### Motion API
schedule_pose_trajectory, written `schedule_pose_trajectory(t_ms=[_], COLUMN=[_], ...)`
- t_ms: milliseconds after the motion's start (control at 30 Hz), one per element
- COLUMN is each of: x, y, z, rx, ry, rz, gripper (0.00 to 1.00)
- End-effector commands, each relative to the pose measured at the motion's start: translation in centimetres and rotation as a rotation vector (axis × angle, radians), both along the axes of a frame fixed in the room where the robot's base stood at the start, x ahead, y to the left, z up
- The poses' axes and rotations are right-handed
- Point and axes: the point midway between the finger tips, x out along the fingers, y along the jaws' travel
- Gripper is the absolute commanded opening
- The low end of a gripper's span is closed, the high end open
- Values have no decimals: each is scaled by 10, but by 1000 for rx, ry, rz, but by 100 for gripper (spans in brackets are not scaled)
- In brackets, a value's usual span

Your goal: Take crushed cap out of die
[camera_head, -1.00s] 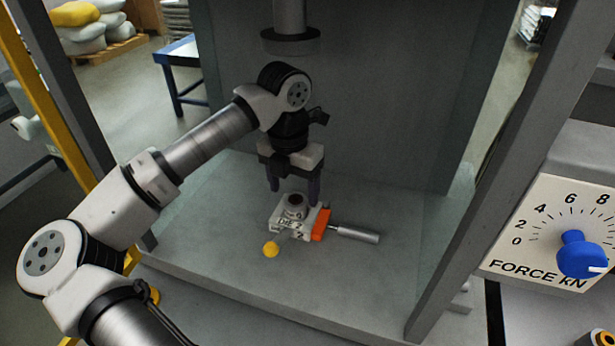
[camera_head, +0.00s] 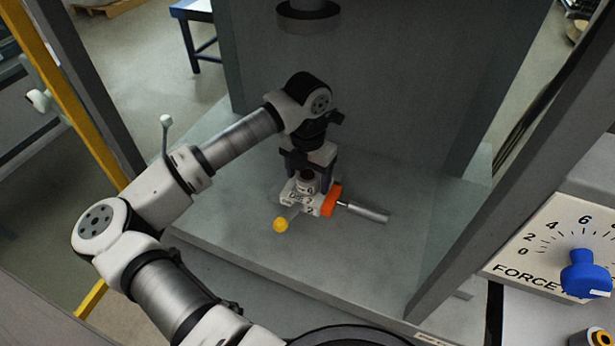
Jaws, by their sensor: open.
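The die (camera_head: 296,199) is a small white block with dark lettering on the press plate. It has an orange part (camera_head: 331,199) with a grey handle on its right and a yellow ball knob (camera_head: 280,225) at its front left. A dark brownish round piece, seemingly the cap (camera_head: 307,177), shows at the die's top. My gripper (camera_head: 309,182) points down over the die, open, its dark fingers on either side of the round piece. Whether the fingers touch it cannot be told.
The press ram (camera_head: 308,14) hangs above and behind my arm. Grey press posts stand at left and right. A force dial with a blue knob (camera_head: 585,272) is at the right. The grey plate (camera_head: 400,250) around the die is clear.

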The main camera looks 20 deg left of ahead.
Motion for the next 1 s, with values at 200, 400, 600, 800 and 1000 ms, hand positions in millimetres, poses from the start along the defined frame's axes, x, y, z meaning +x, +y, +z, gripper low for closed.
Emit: schedule_pose_trajectory(t_ms=[200,400,600,800,1000], x=[0,0,0,0,0], y=[0,0,0,0,0], z=[-1,-1,-1,0,3], rx=[0,0,0,0,1], ry=[0,0,0,-1,-1], rz=[0,0,0,0,1], gripper=[70,44,18,15,15])
